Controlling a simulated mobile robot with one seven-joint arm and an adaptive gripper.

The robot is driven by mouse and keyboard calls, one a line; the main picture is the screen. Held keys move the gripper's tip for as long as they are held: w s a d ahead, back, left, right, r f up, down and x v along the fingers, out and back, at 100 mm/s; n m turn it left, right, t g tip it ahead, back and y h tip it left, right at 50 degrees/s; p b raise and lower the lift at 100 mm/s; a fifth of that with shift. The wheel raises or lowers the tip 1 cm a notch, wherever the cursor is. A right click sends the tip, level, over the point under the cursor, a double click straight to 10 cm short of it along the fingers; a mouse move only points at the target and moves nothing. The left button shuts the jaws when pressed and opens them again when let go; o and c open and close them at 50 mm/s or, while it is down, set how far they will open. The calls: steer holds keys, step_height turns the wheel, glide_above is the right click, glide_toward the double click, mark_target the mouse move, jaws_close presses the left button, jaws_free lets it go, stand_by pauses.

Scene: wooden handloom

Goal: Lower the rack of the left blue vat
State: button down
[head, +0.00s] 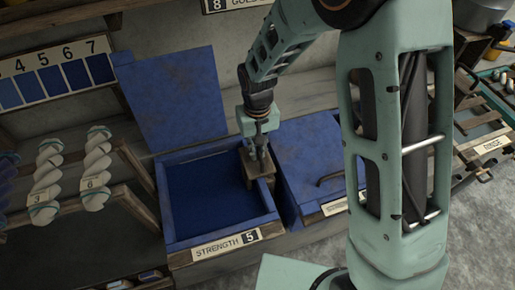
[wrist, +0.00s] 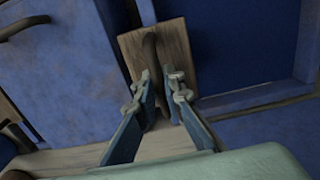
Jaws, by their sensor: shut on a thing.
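The left blue vat (head: 172,207) stands open, with its lid (head: 175,97) raised against the wall behind. It holds flat dark blue dye (head: 207,190); no rack frame can be made out in it. A wooden block (head: 262,184) sits at the vat's right edge. In the wrist view this block (wrist: 172,48) carries an upright dark handle (wrist: 149,48). My gripper (head: 256,152) points down at the block. In the wrist view my gripper (wrist: 162,88) has its fingers either side of the handle and is shut on it; the grip point is partly hidden.
The right blue vat (head: 310,165) is close beside, its lid shut, with a dark bar handle (head: 330,180). A sign (head: 225,245) reading STRENGTH 5 is on the left vat's front. Twisted white skeins (head: 95,168) hang on a wooden rack at left.

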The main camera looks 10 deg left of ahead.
mark_target(257, 162)
step_height(257, 162, down, 7)
steer(key=b, duration=0.4)
steer(key=shift+s+r+b, duration=0.1)
steer(key=shift+b, duration=0.3)
steer(key=c, duration=0.8)
jaws_free()
steer(key=shift+r, duration=0.1)
step_height(257, 162, up, 7)
steer(key=p, duration=0.5)
steer(key=shift+r, duration=0.1)
